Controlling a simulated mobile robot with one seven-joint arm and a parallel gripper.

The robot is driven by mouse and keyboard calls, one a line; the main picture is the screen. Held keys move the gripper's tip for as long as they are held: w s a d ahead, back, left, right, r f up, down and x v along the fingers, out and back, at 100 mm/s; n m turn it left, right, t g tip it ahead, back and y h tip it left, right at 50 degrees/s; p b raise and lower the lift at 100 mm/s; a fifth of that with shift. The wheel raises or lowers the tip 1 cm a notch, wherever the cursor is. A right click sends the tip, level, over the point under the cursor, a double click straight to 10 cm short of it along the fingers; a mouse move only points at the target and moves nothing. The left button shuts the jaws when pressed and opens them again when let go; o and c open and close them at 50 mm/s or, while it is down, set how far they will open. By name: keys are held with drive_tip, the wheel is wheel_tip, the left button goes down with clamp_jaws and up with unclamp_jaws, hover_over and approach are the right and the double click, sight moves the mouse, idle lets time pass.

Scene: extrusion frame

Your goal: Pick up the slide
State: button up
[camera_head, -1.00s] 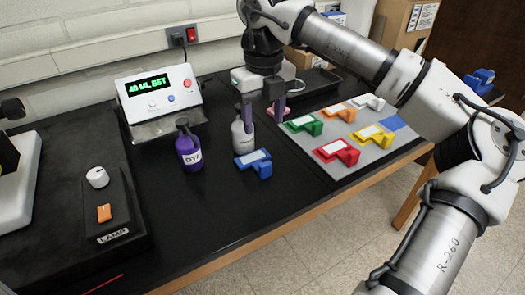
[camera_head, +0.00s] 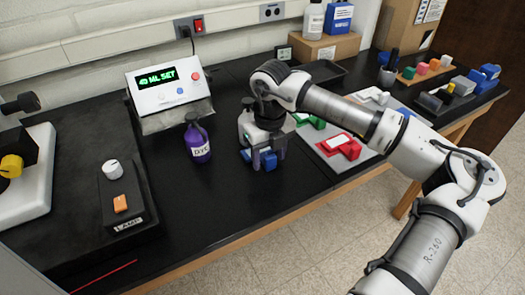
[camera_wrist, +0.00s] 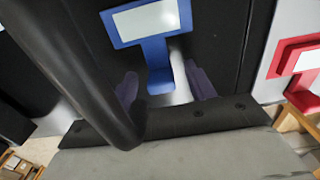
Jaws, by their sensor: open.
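A blue holder (camera_head: 262,161) stands on the black bench, mostly hidden behind my gripper in the head view. In the wrist view the blue holder (camera_wrist: 158,55) has a wide top and narrow stem, with a white rectangular slide (camera_wrist: 148,22) on its face. My gripper (camera_head: 269,157) is low over the holder. In the wrist view its two fingers are spread, one on each side of the stem, with gaps beside it. Nothing is visibly gripped. My gripper's fingers (camera_wrist: 164,87) are at the stem end, apart from the slide.
A purple bottle (camera_head: 197,140) stands left of my gripper, and a white bottle (camera_head: 245,117) is close behind it. A red holder (camera_head: 341,147) and a green holder (camera_head: 311,121) stand on the mat to the right. The front bench edge is near.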

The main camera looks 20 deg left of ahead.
drive_tip(key=shift+f, duration=0.25)
drive_tip(key=c, duration=1.1)
drive_tip(key=shift+c, duration=0.2)
